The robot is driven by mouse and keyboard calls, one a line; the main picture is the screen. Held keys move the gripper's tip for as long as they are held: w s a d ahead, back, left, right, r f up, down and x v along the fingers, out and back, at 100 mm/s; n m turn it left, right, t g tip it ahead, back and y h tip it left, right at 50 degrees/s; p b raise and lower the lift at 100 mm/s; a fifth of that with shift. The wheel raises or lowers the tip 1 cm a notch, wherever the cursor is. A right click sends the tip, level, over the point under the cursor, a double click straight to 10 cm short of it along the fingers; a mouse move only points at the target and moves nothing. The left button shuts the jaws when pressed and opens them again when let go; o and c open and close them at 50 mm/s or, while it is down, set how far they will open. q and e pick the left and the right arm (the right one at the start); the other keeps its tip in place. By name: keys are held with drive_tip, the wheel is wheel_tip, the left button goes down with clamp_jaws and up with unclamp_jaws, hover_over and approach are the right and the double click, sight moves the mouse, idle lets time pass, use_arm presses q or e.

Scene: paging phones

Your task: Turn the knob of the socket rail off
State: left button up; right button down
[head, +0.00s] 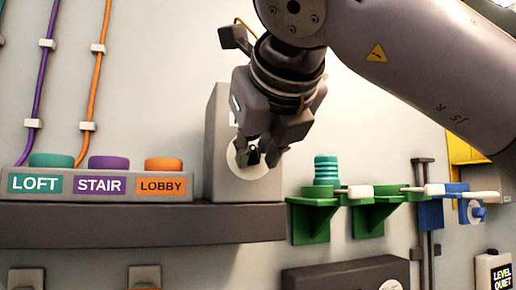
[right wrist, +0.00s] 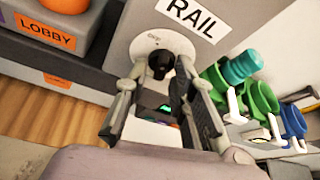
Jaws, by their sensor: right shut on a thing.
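The socket rail's unit is a grey upright box (head: 216,150) on a dark shelf, with a white RAIL label (right wrist: 193,17) in the right wrist view. Its black knob (right wrist: 160,62) sits on a round white dial (right wrist: 143,43). The small lettering on the dial is hard to read, and the knob's setting is unclear. My right gripper (head: 262,154) is at the front of the box, shut on the knob. In the right wrist view its fingers (right wrist: 158,72) stand on both sides of the knob. My left gripper is not in view.
The LOFT, STAIR and LOBBY button panel (head: 98,185) stands left of the box on the dark shelf (head: 130,222). Green brackets (head: 312,218) with a teal ribbed piece (head: 326,168) and a blue bracket (head: 430,212) are at right. A dark box (head: 335,275) is below.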

drive_tip(key=n+t+h, duration=0.1)
drive_tip(key=n+h, duration=0.1)
drive_tip(key=n, duration=0.1)
drive_tip(key=shift+a+n, duration=0.1)
drive_tip(key=shift+n, duration=0.2)
drive_tip(key=shift+t, duration=0.3)
idle(0.3)
drive_tip(key=c, duration=1.6)
unclamp_jaws()
drive_tip(key=shift+c, duration=0.2)
drive_tip(key=v, duration=1.2)
